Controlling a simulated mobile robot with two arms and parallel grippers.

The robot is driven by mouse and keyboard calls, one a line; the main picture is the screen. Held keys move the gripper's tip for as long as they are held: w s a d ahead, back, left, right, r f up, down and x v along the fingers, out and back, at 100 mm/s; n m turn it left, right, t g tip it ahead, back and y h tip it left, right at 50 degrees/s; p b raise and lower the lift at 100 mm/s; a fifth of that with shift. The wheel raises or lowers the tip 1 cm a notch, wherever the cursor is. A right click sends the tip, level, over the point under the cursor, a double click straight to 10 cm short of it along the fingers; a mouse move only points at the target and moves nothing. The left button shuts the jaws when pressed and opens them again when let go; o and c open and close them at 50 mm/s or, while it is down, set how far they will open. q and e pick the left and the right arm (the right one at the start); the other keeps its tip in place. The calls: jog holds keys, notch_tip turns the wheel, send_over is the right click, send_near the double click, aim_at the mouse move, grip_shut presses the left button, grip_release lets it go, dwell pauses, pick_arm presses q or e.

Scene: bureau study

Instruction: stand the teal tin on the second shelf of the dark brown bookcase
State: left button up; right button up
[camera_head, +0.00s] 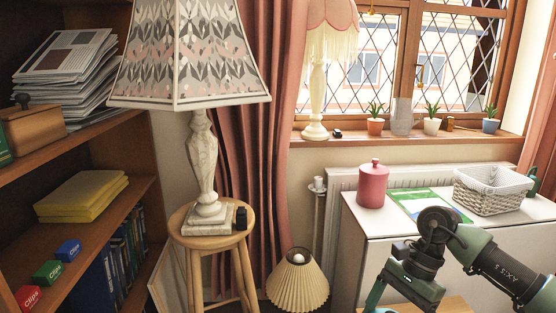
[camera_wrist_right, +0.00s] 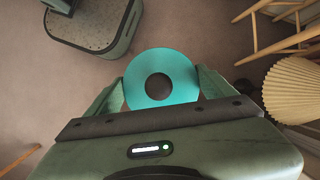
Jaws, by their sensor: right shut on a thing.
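My right gripper (camera_wrist_right: 161,77) is shut on a round teal thing (camera_wrist_right: 187,82), held between its two fingers. In the right wrist view it shows as a teal ring around a darker round middle; I cannot tell whether this is the tin's end or an open hole. In the head view my right gripper (camera_head: 388,297) is at the lower right, with only a bit of teal (camera_head: 376,296) showing below it. The dark brown bookcase (camera_head: 113,179) stands at the left, far from the gripper. My left gripper is in neither view.
One shelf holds yellow books (camera_head: 82,195) and blue, green and red Clips boxes; the shelf above holds stacked magazines (camera_head: 66,66). A stool (camera_head: 203,247) with a patterned lamp stands beside the bookcase. A white cabinet (camera_head: 365,225) holds a pink canister and white basket. A pleated lampshade (camera_head: 297,280) stands low.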

jog(key=s+n, duration=0.1)
jog(key=n, duration=0.1)
jog(key=s+a+r+n+g+h, duration=0.1)
jog(key=n, duration=0.2)
jog(key=s+a+n+g+h, duration=0.1)
jog(key=n, duration=0.1)
jog(key=shift+s+a+r+n, duration=0.15)
jog(key=shift+a+n, duration=0.05)
jog(key=shift+n, duration=0.1)
pick_arm(q)
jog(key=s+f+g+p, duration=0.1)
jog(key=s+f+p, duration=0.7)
jog(key=p, duration=0.4)
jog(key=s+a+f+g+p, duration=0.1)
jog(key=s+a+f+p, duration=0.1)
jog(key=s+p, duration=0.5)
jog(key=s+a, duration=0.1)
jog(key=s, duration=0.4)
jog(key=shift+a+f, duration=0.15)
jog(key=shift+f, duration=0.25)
pick_arm(e)
jog(key=s+r+n+h, duration=0.1)
jog(key=s+r+n, duration=0.1)
jog(key=s+r, duration=0.3)
jog(key=s+r+n+h, duration=0.1)
jog(key=s+r, duration=0.4)
jog(key=r, duration=0.7)
jog(key=shift+a+n, duration=0.45)
jog(key=shift+n, duration=0.25)
jog(key=shift+w+r, duration=0.1)
